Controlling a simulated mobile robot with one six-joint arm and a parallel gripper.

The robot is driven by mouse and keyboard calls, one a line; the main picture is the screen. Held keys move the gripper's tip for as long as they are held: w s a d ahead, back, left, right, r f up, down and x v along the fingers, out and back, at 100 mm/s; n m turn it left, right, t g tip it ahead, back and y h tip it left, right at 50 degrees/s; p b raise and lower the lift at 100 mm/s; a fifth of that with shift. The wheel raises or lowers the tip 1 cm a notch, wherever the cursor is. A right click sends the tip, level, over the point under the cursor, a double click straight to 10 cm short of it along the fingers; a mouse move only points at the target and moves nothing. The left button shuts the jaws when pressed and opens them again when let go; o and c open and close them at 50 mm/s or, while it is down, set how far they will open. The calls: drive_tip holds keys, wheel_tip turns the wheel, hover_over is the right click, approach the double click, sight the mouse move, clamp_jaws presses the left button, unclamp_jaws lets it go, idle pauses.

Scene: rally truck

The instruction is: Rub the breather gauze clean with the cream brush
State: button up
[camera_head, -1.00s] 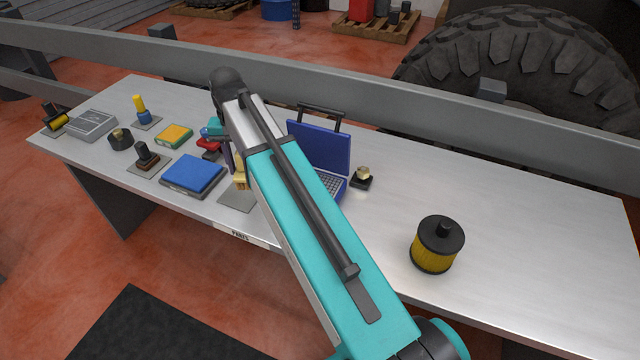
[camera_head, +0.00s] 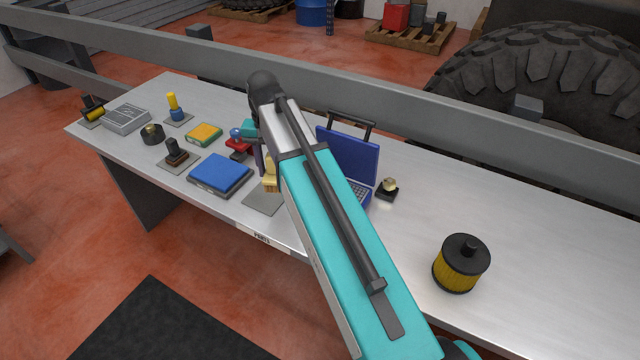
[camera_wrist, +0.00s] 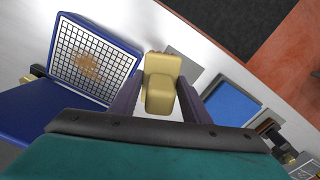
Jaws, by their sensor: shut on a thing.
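The cream brush (camera_wrist: 162,82) is held between the two dark fingers of my gripper (camera_wrist: 160,92). In the head view the cream brush (camera_head: 270,180) shows at the left of my arm, at a grey mat; I cannot tell whether it touches the mat. My gripper (camera_head: 262,160) is mostly hidden by my arm there. The breather gauze (camera_wrist: 72,56) is a white panel with a black grid and a brown smudge near its middle, set in a blue frame. It lies left of the brush in the wrist view, apart from it. In the head view the gauze (camera_head: 359,191) is partly hidden by my arm.
The blue lid (camera_head: 350,155) stands raised behind the gauze. The grey mat (camera_head: 260,202) lies under the brush. A blue pad (camera_head: 220,173) and a stamp-like tool (camera_head: 176,150) are to the left. A yellow-black filter (camera_head: 462,265) stands right, with bare bench around it.

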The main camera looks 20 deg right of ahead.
drive_tip(key=n, duration=0.3)
drive_tip(key=d+n, duration=0.1)
drive_tip(key=n, duration=0.2)
drive_tip(key=shift+n, duration=0.3)
drive_tip(key=n, duration=0.4)
drive_tip(key=shift+d+n, duration=0.3)
drive_tip(key=shift+n, duration=0.1)
drive_tip(key=shift+s, duration=0.2)
